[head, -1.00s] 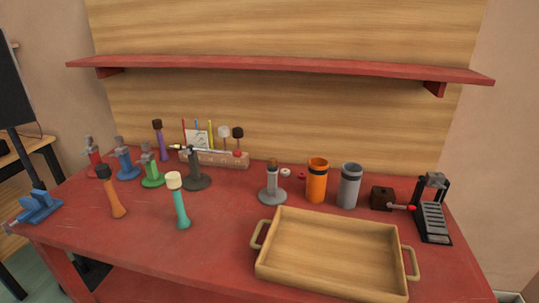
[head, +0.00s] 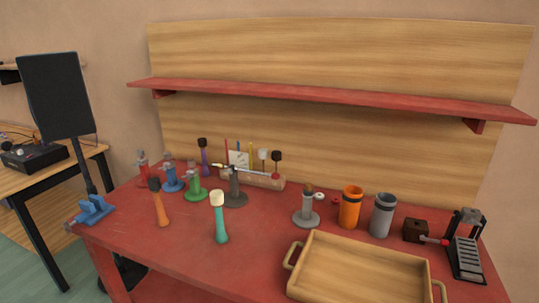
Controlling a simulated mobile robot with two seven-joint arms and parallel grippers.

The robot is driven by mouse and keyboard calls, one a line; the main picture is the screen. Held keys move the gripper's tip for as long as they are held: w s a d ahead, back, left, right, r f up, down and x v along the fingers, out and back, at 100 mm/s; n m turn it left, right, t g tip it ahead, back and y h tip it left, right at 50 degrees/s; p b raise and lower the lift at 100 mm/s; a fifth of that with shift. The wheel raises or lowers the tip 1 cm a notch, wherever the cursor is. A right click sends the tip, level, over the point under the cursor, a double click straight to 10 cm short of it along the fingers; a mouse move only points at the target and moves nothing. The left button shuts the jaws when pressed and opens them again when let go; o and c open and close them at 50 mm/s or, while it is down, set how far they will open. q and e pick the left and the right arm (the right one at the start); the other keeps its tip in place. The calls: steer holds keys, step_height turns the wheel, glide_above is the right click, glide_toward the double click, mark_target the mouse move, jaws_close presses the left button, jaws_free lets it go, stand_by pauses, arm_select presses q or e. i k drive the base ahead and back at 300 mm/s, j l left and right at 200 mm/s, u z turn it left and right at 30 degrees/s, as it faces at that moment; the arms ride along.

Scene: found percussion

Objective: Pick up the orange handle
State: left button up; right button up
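The orange handle (head: 161,208) stands upright near the left front of the red table (head: 190,258), with a dark head on its top end. A teal handle (head: 220,223) with a cream head stands to its right. Blue, green and red stands are just behind the orange handle, and nothing covers it. Neither of my grippers shows in the head view.
A wooden tray (head: 358,268) lies at the front right. An orange cup (head: 350,207) and a grey cup (head: 382,215) stand behind it. A blue clamp (head: 95,210) sits at the left edge. A red shelf (head: 330,96) overhangs the back.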

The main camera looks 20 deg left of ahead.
mark_target(163, 221)
steer(key=u, duration=1.3)
steer(key=i+j+z, duration=0.1)
steer(key=z, duration=0.25)
steer(key=j+z, duration=0.2)
steer(key=z, duration=0.15)
steer(key=j+z, duration=0.2)
steer(key=z, duration=0.15)
steer(key=j+z, duration=0.15)
steer(key=j, duration=0.3)
steer(key=i+j+z, duration=0.15)
steer(key=j, duration=1.2)
steer(key=i, duration=0.25)
steer(key=j+z, duration=0.05)
